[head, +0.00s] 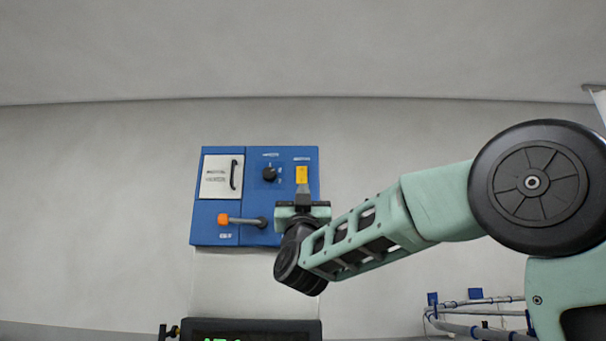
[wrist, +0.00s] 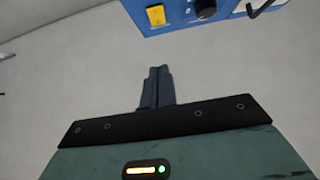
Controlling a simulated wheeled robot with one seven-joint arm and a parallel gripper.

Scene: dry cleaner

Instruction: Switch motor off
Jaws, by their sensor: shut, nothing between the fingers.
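A blue control panel (head: 243,165) is mounted on the grey wall, and its edge shows at the top of the wrist view (wrist: 180,22). At its upper right is a yellow rocker switch (head: 302,174), also in the wrist view (wrist: 156,15). A black rotary knob (head: 269,174) sits left of the switch. A lever with an orange ball end (head: 223,219) is at the lower left. My gripper (head: 303,192) is shut and empty. Its fingertips overlap the panel just below the yellow switch in the head view. In the wrist view the fingertips (wrist: 160,70) show apart from the switch. Which control is the motor's is unreadable.
A silver door with a black handle (head: 218,177) is at the panel's upper left. A dark box with a green display (head: 250,330) stands below. Pipes (head: 480,308) run at the lower right. The wall around the panel is bare.

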